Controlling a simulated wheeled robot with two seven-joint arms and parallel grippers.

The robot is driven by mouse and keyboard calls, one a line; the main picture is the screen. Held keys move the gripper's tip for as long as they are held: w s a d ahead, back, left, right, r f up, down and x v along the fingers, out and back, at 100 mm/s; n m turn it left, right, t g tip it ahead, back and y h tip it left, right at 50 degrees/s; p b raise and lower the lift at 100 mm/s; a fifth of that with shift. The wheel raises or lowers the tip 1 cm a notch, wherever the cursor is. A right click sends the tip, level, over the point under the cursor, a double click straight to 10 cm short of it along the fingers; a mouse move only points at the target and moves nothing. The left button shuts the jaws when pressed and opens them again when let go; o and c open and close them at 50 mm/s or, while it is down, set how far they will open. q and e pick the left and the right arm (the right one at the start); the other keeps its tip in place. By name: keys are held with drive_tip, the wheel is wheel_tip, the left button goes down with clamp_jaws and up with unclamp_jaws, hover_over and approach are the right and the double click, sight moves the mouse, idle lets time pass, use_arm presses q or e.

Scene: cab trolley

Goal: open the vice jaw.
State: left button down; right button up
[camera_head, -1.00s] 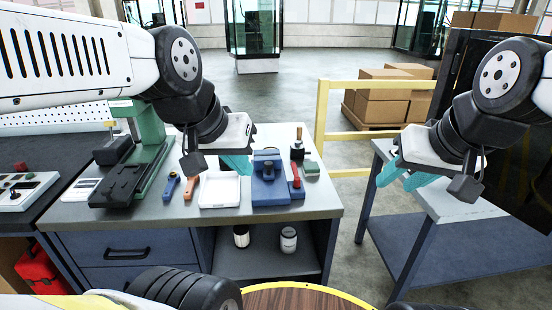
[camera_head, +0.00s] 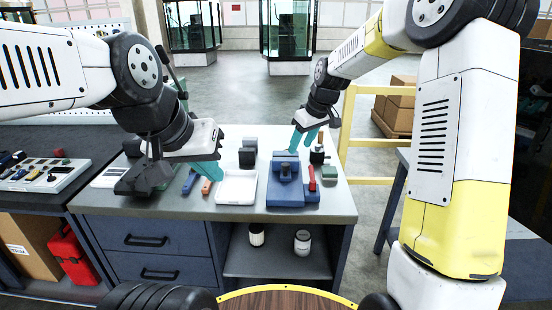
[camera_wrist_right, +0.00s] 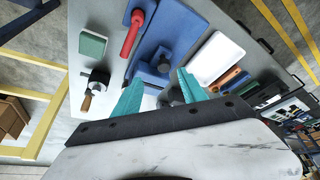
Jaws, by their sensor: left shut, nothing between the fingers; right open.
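The blue vice (camera_head: 285,180) sits on the grey workbench, right of a white tray. Its red handle (camera_head: 312,178) stands at its right side. In the right wrist view the vice (camera_wrist_right: 153,72) lies just beyond the fingertips, with the red handle (camera_wrist_right: 132,33) further up. My right gripper (camera_head: 303,143) is open and empty, above the back of the vice; its teal fingers also show in the right wrist view (camera_wrist_right: 158,92). My left gripper (camera_head: 210,172) is shut and empty, above the bench near the screwdrivers, left of the white tray.
The white tray (camera_head: 237,188) and an orange-handled tool (camera_head: 206,187) lie left of the vice. A black block (camera_head: 247,157) stands behind the tray. A green block (camera_wrist_right: 92,44) and a wood-handled tool (camera_wrist_right: 97,82) lie beside the vice. A yellow rail (camera_head: 347,135) stands right of the bench.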

sight(286, 165)
drive_tip(key=shift+n, duration=0.4)
drive_tip(key=x, duration=0.3)
drive_tip(key=a+x, duration=0.1)
drive_tip(key=x, duration=0.7)
drive_tip(key=shift+w+a+r, duration=0.25)
drive_tip(key=shift+w+r, duration=0.1)
clamp_jaws()
idle(0.5)
